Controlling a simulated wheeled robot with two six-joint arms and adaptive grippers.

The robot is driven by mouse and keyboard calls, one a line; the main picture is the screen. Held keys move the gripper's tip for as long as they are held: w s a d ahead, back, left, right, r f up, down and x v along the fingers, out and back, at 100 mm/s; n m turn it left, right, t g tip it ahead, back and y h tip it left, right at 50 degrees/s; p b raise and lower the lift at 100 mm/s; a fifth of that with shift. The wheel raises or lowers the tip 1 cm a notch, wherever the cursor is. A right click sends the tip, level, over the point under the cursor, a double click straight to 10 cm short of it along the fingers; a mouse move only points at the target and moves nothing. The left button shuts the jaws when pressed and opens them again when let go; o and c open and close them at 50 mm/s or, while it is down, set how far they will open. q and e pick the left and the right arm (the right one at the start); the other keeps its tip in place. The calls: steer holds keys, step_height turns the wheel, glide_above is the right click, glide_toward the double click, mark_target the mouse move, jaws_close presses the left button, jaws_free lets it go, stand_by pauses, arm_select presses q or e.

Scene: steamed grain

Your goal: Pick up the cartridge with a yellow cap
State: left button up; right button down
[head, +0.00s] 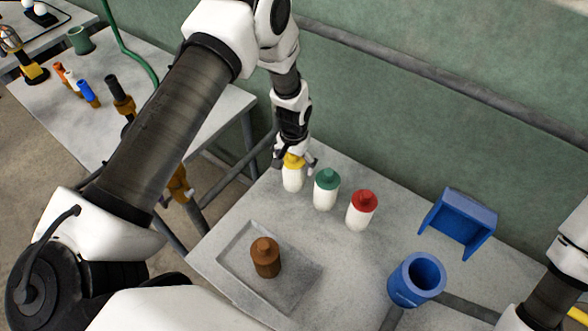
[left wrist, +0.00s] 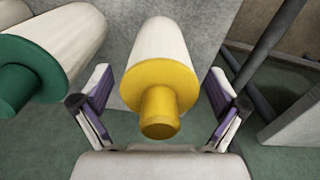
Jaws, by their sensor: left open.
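The cartridge with a yellow cap (head: 292,177) stands upright on the grey table, leftmost in a row of three. In the left wrist view its yellow cap (left wrist: 158,92) faces the camera, with the white body behind it. My left gripper (head: 296,163) is over it from above. In the left wrist view the fingers of my left gripper (left wrist: 160,108) are spread, one on each side of the cap, with gaps between. My right arm shows at the right edge of the head view; its gripper is out of sight.
A green-capped cartridge (head: 326,190) stands close beside it, then a red-capped one (head: 361,211). A brown bottle (head: 265,258) stands in a shallow grey tray (head: 303,292). A blue cup (head: 416,279) and a blue holder (head: 459,222) are at right. The table's left edge is near the yellow-capped cartridge.

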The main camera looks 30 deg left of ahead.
arm_select(q)
steer(key=shift+s+r, duration=0.1)
steer(key=c, duration=1.4)
arm_select(e)
steer(key=shift+s, duration=0.1)
